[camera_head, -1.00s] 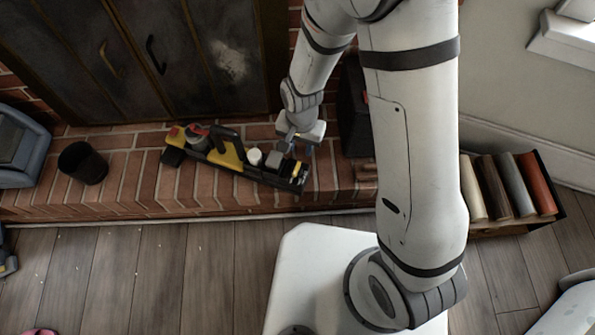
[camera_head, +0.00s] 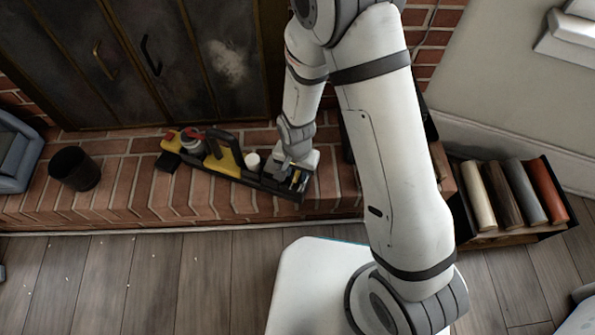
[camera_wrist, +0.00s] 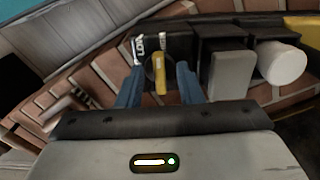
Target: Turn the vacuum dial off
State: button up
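The vacuum (camera_head: 228,158), long, black and yellow with red at its left end, lies on the brick hearth in the head view. In the wrist view, its dial (camera_wrist: 160,76) is a dark round knob with a yellow bar pointing roughly up and down the picture.
A white cylinder (camera_wrist: 281,63) and a grey block (camera_wrist: 231,76) stand on the vacuum right of the dial. A black cup (camera_head: 75,168) is on the hearth at left. A log crate (camera_head: 500,236) is at right. Dark metal doors (camera_head: 130,60) rise behind.

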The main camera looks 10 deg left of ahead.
jog(key=shift+c, duration=0.4)
grip_shut()
